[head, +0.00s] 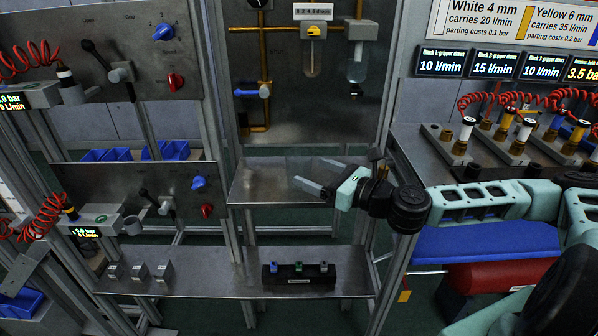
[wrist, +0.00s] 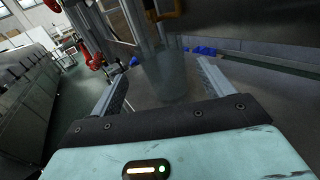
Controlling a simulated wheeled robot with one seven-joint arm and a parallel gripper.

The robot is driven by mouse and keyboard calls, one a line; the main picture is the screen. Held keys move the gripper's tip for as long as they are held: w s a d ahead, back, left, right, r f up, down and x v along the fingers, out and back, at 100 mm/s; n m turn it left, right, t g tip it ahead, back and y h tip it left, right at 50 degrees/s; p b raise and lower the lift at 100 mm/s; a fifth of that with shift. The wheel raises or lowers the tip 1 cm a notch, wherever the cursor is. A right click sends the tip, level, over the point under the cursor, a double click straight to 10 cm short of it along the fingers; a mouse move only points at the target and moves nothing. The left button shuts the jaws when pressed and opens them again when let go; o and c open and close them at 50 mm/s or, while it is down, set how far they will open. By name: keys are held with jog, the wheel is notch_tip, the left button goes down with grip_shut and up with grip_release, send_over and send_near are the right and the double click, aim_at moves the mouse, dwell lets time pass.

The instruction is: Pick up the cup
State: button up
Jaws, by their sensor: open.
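A clear, see-through cup (wrist: 168,84) stands between the two fingers in the wrist view, with a gap visible on both sides. In the head view the cup (head: 299,166) is only a faint pale shape on the middle metal shelf (head: 262,190), and its outline is hard to make out. My gripper (head: 311,172) is open, its fingers reaching left over that shelf around the faint shape. In the wrist view my gripper (wrist: 163,70) has its fingers spread. I cannot tell whether either finger touches the cup.
A back panel (head: 275,110) with yellow pipes and glass bowls rises behind the shelf. Metal posts frame it. A black block (head: 298,279) with coloured pieces sits on the lower shelf. A bench with red coiled hoses (head: 510,105) is at right. The shelf's left part is clear.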

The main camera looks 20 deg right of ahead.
aim_at(309, 171)
jog(key=x, duration=0.2)
jog(key=p+x, duration=0.1)
jog(key=x, duration=0.2)
jog(key=shift+w+f, duration=0.3)
jog(key=shift+w, duration=0.1)
jog(key=c, duration=1.1)
